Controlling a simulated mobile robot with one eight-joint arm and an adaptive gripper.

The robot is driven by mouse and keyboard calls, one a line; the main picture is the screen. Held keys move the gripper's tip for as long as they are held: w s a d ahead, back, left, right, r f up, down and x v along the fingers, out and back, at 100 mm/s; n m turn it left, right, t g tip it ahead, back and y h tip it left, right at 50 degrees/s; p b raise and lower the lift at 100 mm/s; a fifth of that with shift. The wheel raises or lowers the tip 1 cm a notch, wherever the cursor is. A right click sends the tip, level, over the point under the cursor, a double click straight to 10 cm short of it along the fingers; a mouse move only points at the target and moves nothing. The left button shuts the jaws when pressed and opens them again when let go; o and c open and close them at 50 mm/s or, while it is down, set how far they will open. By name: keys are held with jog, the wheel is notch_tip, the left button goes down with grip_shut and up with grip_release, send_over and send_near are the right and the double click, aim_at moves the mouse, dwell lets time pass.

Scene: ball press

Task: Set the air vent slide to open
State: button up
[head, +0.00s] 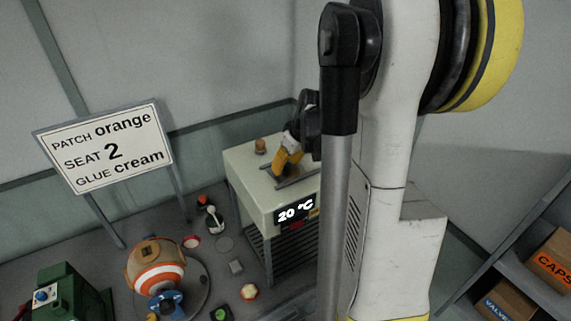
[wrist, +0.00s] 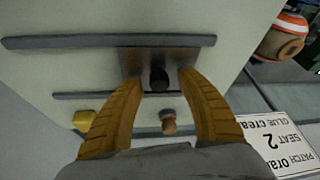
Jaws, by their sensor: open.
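The air vent slide appears to be the grey metal plate (wrist: 135,62) with a black knob (wrist: 158,80), set between two dark parallel rails on top of a cream box (head: 244,165). In the wrist view, my gripper (wrist: 158,82) has its two orange-yellow fingers apart, one on each side of the knob. I cannot tell whether either finger touches it. In the head view, my gripper (head: 287,165) is low over the box top, near the rails, and hides the knob. No open or closed marking is readable.
A brown knob (wrist: 168,122) stands on the box top beyond the rails; it also shows in the head view (head: 260,146). The box front has a 20 °C display (head: 295,211). A striped ball (head: 156,266) and a sign (head: 106,146) stand left. My arm hides the box's right side.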

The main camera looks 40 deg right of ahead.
jog(key=shift+c, duration=0.6)
grip_shut()
jog(key=s+d+b, duration=0.1)
jog(key=d, duration=0.2)
jog(key=s+d, duration=0.1)
jog(key=d, duration=0.3)
jog(key=s+d+b, duration=0.1)
jog(key=d, duration=0.3)
jog(key=shift+d+b, duration=0.25)
jog(key=shift+b, duration=0.1)
jog(key=shift+r, duration=0.1)
jog(key=shift+o, duration=0.3)
grip_release()
jog(key=shift+o, duration=0.3)
jog(key=shift+d, duration=0.2)
jog(key=shift+a, duration=0.1)
